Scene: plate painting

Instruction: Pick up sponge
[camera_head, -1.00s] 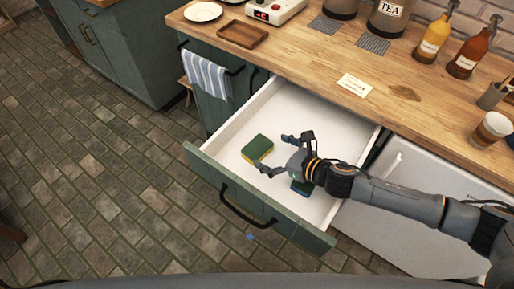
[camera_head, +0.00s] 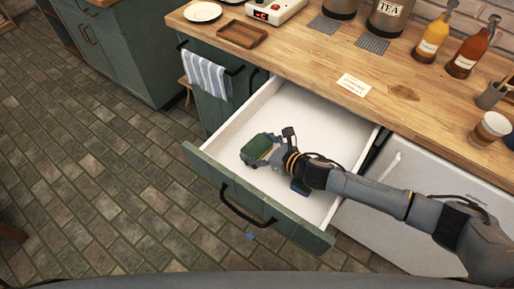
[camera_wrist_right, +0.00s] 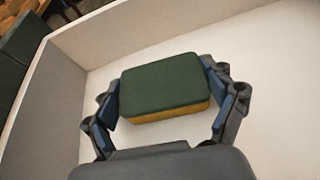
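A green-topped sponge (camera_head: 257,147) with a yellow underside lies in the open drawer (camera_head: 313,119). The sponge fills the middle of the right wrist view (camera_wrist_right: 163,84). My right gripper (camera_head: 266,146) is down in the drawer with its fingers spread around the sponge, one on each side. In the right wrist view the finger pads are very close to the sponge's two ends; I cannot tell if they touch it. My left gripper is not in view.
A dark green-blue object (camera_head: 301,187) lies in the drawer, partly hidden under my right arm. The drawer front (camera_head: 235,199) and walls surround the gripper. The counter above holds a wooden tray (camera_head: 243,34), a white plate (camera_head: 203,12) and several bottles.

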